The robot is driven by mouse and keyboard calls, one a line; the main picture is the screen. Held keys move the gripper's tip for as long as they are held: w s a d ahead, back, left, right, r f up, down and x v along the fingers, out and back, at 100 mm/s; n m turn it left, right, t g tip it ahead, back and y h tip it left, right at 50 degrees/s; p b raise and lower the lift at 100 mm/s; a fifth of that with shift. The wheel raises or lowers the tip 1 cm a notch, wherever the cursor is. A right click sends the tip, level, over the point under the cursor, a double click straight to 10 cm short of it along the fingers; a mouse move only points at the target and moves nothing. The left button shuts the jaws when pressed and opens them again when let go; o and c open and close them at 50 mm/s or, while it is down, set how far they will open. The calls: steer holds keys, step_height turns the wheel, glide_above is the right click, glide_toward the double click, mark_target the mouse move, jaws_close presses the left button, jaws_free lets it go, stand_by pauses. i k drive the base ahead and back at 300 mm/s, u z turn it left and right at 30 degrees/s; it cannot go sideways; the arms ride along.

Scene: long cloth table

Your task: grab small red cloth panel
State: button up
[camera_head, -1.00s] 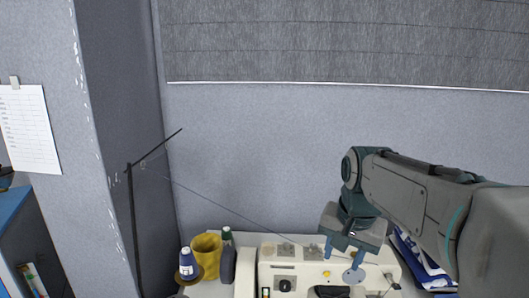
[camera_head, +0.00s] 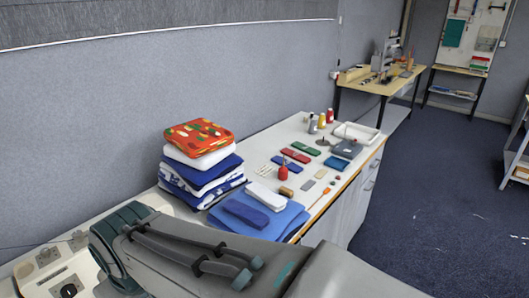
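A small flat red panel (camera_head: 295,155) lies on the long white table (camera_head: 262,149), right of the tall folded stack. It lies between a green panel (camera_head: 305,148) and a blue strip (camera_head: 280,160). A small red bottle-like item (camera_head: 283,173) stands just in front of it. My arm crosses the bottom of the view, well short of the panel. My gripper is not seen in this view.
A folded cloth stack (camera_head: 200,180) with a patterned red top stands against the wall. Folded blue cloths (camera_head: 262,215) lie in front, between my arm and the panel. Spools (camera_head: 321,120) and a white tray (camera_head: 356,133) are farther back. Open floor (camera_head: 430,190) lies right.

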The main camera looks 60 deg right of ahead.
mark_target(294, 154)
steer(key=k, duration=1)
steer(key=z, duration=2.25)
steer(key=i, duration=0.45)
steer(key=u, duration=0.2)
steer(key=k, duration=0.5)
steer(key=z, duration=1.05)
steer(key=i, duration=1.95)
